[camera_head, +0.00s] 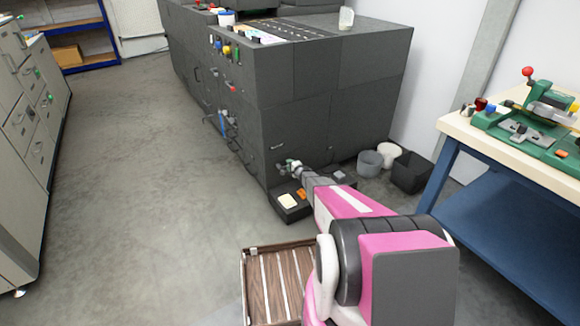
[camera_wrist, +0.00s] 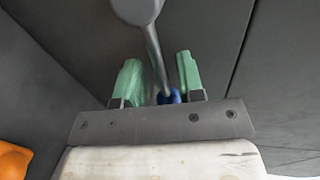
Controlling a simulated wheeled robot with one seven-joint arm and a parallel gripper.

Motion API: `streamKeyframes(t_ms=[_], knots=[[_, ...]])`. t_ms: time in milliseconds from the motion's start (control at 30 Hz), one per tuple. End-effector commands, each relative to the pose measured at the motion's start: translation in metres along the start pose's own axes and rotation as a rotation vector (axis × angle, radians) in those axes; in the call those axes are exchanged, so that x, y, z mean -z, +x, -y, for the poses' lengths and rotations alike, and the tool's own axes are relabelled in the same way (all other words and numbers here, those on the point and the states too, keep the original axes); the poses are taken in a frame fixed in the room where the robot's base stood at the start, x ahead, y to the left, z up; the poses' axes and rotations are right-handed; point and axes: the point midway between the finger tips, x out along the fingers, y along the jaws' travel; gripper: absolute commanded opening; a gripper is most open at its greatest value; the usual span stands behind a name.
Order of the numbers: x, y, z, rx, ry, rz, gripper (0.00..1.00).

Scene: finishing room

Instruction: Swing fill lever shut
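In the wrist view a grey lever rod (camera_wrist: 155,52) with a rounded grey end and a blue part (camera_wrist: 169,97) at its other end runs between my fingers. It looks like the fill lever, though no label shows. My gripper (camera_wrist: 158,76) has two green fingertips standing apart, one on each side of the rod. The rod lies closer to the right fingertip, and I see no clear grip on it. In the head view my gripper (camera_head: 291,166) is low against the dark grey cabinet (camera_head: 300,125), where the lever is too small to make out.
A black tray (camera_head: 293,215) with a pale pad and an orange piece stands on the floor below my gripper. Grey and white buckets (camera_head: 369,163) and a black bin (camera_head: 410,175) stand to the right. A blue workbench (camera_head: 500,205) is at right. Open floor lies left.

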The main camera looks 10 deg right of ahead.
Motion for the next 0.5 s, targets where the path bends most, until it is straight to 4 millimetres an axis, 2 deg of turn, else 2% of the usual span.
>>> streamKeyframes(t_ms=[333, 500], knots=[[0.0, -0.001, 0.001, 0.001, -0.002, 0.0, 0.37], [-0.001, -0.014, 0.001, 0.001, -0.002, 0.0, 0.37]])
